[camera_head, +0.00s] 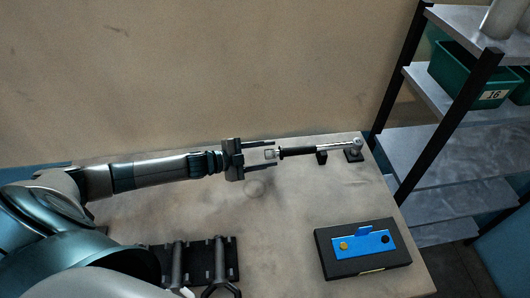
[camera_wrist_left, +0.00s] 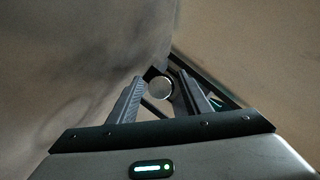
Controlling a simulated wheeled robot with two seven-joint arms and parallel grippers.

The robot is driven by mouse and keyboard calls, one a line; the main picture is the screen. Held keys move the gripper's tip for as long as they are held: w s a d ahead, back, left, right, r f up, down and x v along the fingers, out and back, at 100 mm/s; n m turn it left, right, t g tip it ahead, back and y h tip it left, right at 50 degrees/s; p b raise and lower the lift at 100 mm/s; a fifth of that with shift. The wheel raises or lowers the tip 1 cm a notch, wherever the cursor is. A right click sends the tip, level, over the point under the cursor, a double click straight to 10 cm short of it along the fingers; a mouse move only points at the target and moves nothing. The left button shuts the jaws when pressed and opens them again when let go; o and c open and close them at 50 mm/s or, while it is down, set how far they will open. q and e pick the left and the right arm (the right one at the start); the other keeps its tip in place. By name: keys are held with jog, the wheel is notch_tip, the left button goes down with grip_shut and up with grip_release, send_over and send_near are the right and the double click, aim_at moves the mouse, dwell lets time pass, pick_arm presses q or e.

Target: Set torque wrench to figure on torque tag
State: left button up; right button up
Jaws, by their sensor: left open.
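The torque wrench (camera_head: 298,151) lies level at the back of the table, its black handle toward the left and its bright shaft and head to the right on small dark supports. My left gripper (camera_head: 271,155) is open at the handle's left end, with a pale end knob (camera_head: 269,154) between its fingers. In the left wrist view the round knob (camera_wrist_left: 161,88) sits between the two open fingers, with gaps on both sides. No scale figure is legible. I cannot make out a torque tag for certain. My right gripper is not in view.
A black box (camera_head: 338,271) with a blue plate (camera_head: 364,245) lies at the table's front right. A black rack (camera_head: 196,262) with tools is at the front left. Shelves (camera_head: 432,155) with a green bin (camera_head: 462,78) stand at the right. The table's middle (camera_head: 285,215) is clear.

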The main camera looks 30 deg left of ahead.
pick_arm(q)
jog(key=shift+s+a, duration=0.1)
jog(key=shift+s, duration=0.05)
jog(key=shift+s+a+b, duration=0.35)
jog(key=shift+s, duration=0.1)
jog(key=b+v, duration=0.3)
jog(key=v, duration=0.6)
jog(key=shift+s+a+r, duration=0.1)
jog(key=shift+s+a, duration=0.05)
jog(key=shift+s, duration=0.1)
jog(key=shift+b+v, duration=0.35)
jog(key=shift+v, duration=2.85)
jog(key=shift+r, duration=0.15)
